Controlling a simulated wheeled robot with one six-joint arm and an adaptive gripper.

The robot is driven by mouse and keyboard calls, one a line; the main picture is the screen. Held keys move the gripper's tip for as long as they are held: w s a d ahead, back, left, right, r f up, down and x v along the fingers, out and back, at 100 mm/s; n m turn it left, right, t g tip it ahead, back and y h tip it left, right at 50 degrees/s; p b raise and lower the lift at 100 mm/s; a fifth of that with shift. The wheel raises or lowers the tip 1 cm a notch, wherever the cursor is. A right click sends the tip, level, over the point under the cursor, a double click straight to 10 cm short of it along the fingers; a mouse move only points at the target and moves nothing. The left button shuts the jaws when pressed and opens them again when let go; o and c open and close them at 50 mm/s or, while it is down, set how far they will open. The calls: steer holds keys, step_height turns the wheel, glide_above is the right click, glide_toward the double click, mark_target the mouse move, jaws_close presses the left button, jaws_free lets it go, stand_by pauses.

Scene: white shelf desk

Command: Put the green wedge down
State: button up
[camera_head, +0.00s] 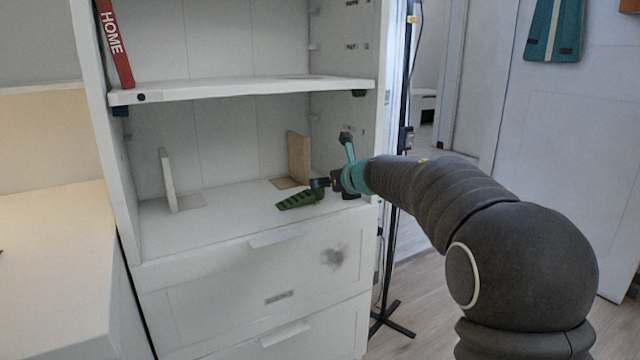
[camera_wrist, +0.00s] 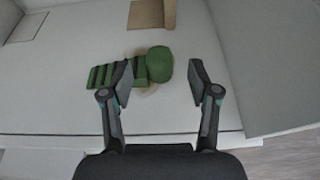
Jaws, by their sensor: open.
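The green wedge (camera_head: 300,199) lies on the lower shelf surface of the white desk, towards its front right. In the wrist view the green wedge (camera_wrist: 158,64) shows a ribbed part at the left and a rounded end at the right. My gripper (camera_head: 325,184) is at the wedge's right end in the head view. In the wrist view my gripper (camera_wrist: 162,80) is open, with the left finger overlapping the wedge and the right finger apart from its rounded end. Part of the wedge is hidden behind the left finger.
A wooden bookend (camera_head: 298,157) stands behind the wedge, and a pale one (camera_head: 167,180) stands at the left. The upper shelf board (camera_head: 240,90) overhangs, and the right side wall is close to my arm. The shelf between the bookends is clear.

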steer(key=s+d+r+m+t+h, duration=0.2)
steer(key=s+d+r+m+h, duration=0.15)
steer(key=s+d+m, duration=0.4)
steer(key=s+d+r+m+t+h, duration=0.25)
steer(key=s+d+r+m, duration=0.25)
steer(key=s+d+m, duration=0.3)
steer(key=s+d+f+m+g+h, duration=0.3)
steer(key=s+d+f+m+h, duration=0.2)
steer(key=s+d+m, duration=0.5)
steer(key=s+a+f+m+g+y, duration=0.1)
steer(key=s+a+f+m+g, duration=0.2)
steer(key=s+f+m, duration=0.5)
steer(key=s+a+f+m+g+y, duration=0.2)
steer(key=s+f+m+g, duration=0.2)
steer(key=s+f+m, duration=0.4)
steer(key=s+m, duration=0.1)
steer(key=s, duration=0.6)
steer(key=shift+a+f, duration=0.15)
steer(key=shift+a, duration=0.25)
